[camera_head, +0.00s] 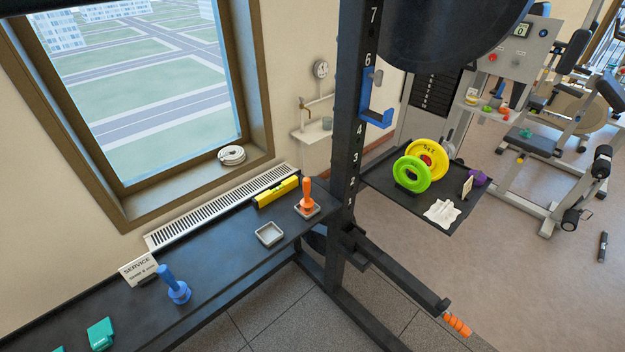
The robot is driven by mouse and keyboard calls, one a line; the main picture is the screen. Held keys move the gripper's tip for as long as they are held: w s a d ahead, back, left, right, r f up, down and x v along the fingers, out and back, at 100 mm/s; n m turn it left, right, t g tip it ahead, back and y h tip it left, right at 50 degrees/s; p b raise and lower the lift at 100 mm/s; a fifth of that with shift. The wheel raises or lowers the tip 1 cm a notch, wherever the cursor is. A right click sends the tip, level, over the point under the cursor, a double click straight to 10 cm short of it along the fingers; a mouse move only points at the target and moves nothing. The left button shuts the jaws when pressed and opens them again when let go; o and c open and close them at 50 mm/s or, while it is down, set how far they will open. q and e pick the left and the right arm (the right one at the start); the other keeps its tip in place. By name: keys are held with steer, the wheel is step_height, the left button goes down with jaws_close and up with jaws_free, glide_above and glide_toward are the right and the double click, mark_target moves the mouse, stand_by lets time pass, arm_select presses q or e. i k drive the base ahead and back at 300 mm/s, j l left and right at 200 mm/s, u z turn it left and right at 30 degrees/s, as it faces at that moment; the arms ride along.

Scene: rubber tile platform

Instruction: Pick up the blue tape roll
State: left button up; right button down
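A blue object (178,292) stands on the dark shelf (215,262) at the lower left. It has a tilted upright handle and a wider round base; I cannot tell whether the base is a tape roll. No other blue roll shows clearly. A pale coiled roll (231,156) lies on the window sill. Neither of my grippers is in view.
The shelf also holds a service sign (138,269), a teal block (101,334), an empty square tray (269,234), a yellow level (276,192) and an orange-handled object (307,196). A black rack post (350,130) rises at the shelf's right end.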

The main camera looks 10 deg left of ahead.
mark_target(178, 291)
steer(key=u, duration=1.55)
steer(key=j+z, duration=0.4)
steer(key=k+l, duration=0.05)
